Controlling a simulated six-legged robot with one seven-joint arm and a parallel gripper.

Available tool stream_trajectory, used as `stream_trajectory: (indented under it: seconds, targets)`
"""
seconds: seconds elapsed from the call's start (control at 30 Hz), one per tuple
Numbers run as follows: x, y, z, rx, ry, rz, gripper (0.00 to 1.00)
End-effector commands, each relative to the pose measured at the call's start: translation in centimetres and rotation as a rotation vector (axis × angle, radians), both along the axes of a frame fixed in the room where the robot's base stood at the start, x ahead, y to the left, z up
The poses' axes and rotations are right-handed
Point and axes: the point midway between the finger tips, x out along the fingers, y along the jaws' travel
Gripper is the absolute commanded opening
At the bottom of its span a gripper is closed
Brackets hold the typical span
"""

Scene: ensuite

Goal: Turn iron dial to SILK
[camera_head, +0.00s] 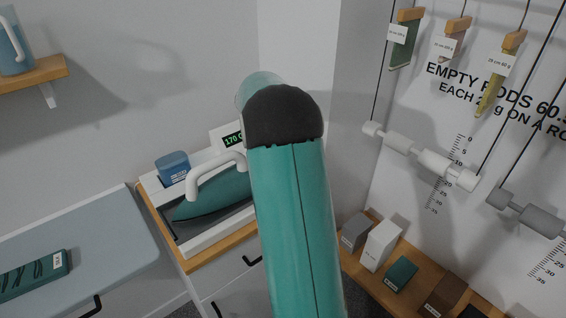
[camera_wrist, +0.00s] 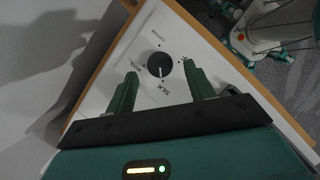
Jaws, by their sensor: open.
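The iron (camera_head: 212,195) is teal with a white handle and rests on a white stand on a wooden-edged cabinet in the head view. A green display (camera_head: 233,140) behind it reads about 170. The black round dial (camera_wrist: 160,64) sits on a white panel in the wrist view, ringed by small labels. The SILK label (camera_wrist: 152,87) is below it. A white pointer line on the dial points roughly down, near SILK; its exact angle is hard to tell. My gripper (camera_wrist: 160,69) is open, with its green fingertips on either side of the dial; contact cannot be told.
A blue box (camera_head: 173,167) stands behind the iron. A grey ironing board (camera_head: 90,240) lies at the left. Small boxes stand on a wooden shelf (camera_head: 365,280) at the right, below hanging rods. My arm hides part of the iron station in the head view.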

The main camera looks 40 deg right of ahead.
Motion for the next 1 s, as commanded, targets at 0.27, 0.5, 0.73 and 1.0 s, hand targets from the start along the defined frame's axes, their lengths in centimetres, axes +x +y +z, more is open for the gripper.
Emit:
stream_trajectory:
  seconds: [0.27,0.5,0.73,1.0]
  targets:
    - [1.8,1.7,5.8,-0.002,-0.004,0.003,0.54]
    - [2.8,2.8,9.5,-0.001,-0.002,0.002,0.54]
    - [3.0,3.0,10.4,0.0,0.0,0.001,0.54]
    - [3.0,3.0,10.3,0.0,0.0,0.001,0.54]
